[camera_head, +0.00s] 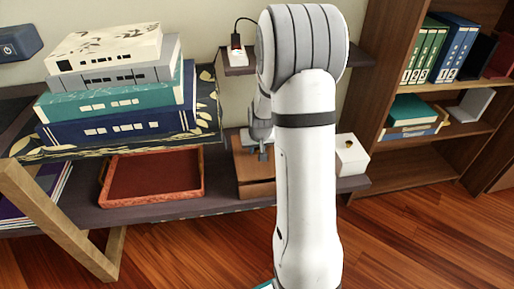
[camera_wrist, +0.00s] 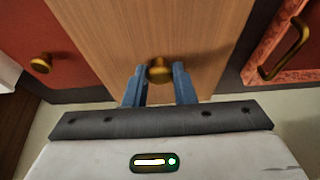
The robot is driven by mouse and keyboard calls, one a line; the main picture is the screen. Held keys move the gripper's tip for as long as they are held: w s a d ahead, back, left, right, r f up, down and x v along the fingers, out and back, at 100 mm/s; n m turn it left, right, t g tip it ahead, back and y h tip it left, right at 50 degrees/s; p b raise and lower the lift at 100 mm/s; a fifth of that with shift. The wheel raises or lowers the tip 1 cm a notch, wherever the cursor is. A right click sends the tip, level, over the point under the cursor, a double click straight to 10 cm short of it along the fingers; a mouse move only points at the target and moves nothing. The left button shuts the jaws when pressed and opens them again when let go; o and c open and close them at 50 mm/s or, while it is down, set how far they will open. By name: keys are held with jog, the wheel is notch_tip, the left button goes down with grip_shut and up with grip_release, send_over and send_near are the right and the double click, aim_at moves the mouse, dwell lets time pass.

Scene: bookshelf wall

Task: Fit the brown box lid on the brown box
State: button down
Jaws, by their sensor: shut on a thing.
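The brown box (camera_head: 257,188) stands on the low dark shelf, with its right part hidden behind my arm. In the wrist view a flat light-brown wooden panel with a brass knob (camera_wrist: 159,70) fills the middle; I take it for the brown box lid (camera_wrist: 150,30). My gripper (camera_wrist: 159,87) has its blue fingers on either side of this knob and is shut on it. In the head view my gripper (camera_head: 262,152) is small, over the box top. Whether the lid sits flush on the box or is slightly raised, I cannot tell.
A red tray (camera_head: 152,202) lies left of the box; its brass handle shows in the wrist view (camera_wrist: 287,48). A white box (camera_head: 350,158) with a gold knob stands to the right. A red-brown surface (camera_wrist: 75,68) with another knob adjoins the panel. Stacked books (camera_head: 115,102) stand upper left.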

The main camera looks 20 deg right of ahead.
jog(key=shift+f+b, duration=0.8)
jog(key=shift+f, duration=0.25)
jog(key=c, duration=1.1)
grip_release()
jog(key=p+v, duration=0.3)
jog(key=v, duration=0.5)
jog(key=shift+f, duration=0.1)
jog(key=shift+p, duration=0.35)
jog(key=s+a+r+n+p, duration=0.1)
jog(key=s+a+r+p, duration=0.3)
jog(key=r, duration=1.1)
jog(key=s+a+r+n+g+p, duration=0.1)
jog(key=s+a+r+p, duration=0.4)
jog(key=s+r+p, duration=0.6)
jog(key=s+a+r+n+y+p, duration=0.1)
jog(key=s+a+r+p, duration=0.4)
jog(key=r+p, duration=1.2)
jog(key=shift+s+a+r+g, duration=0.1)
jog(key=shift+s+r+g, duration=0.05)
jog(key=shift+s+r, duration=0.5)
jog(key=shift+s+r+g, duration=0.15)
jog(key=shift+s+r, duration=0.35)
jog(key=shift+s, duration=0.25)
